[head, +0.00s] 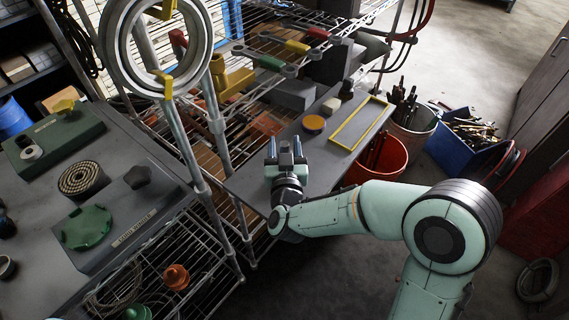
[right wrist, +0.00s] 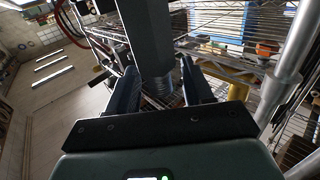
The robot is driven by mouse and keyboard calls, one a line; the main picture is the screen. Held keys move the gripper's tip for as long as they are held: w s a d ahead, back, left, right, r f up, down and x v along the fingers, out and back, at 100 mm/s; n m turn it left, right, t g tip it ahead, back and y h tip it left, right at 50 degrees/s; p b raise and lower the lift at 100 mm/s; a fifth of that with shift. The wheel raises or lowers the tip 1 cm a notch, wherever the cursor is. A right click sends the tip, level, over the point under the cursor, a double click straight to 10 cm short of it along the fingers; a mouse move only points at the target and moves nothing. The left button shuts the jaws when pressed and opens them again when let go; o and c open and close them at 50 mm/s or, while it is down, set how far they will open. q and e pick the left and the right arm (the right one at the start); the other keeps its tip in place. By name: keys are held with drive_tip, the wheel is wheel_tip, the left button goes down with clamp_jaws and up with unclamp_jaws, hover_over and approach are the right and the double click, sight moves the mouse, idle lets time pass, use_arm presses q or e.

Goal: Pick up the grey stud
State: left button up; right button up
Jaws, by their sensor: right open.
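My right gripper (head: 284,150) is open, its two fingers pointing away from me, in front of the long grey panel (head: 250,183) in the head view. In the right wrist view its fingers (right wrist: 162,90) stand apart. A ribbed grey cylinder, which looks like the grey stud (right wrist: 161,84), shows between and beyond them, below a dark grey upright piece (right wrist: 147,35). I cannot tell whether the fingers touch it. In the head view I cannot make out the stud; the gripper may hide it. My left gripper is not in view.
The panel bears an orange disc (head: 314,124), a cream block (head: 331,106) and a yellow frame (head: 360,124). A metal post (head: 213,110) and wire racks stand left of the gripper. A red bucket (head: 388,160) and blue bin (head: 458,142) stand right. A grey bench (head: 150,150) fills the left.

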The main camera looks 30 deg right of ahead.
clamp_jaws()
drive_tip(key=shift+r, duration=0.15)
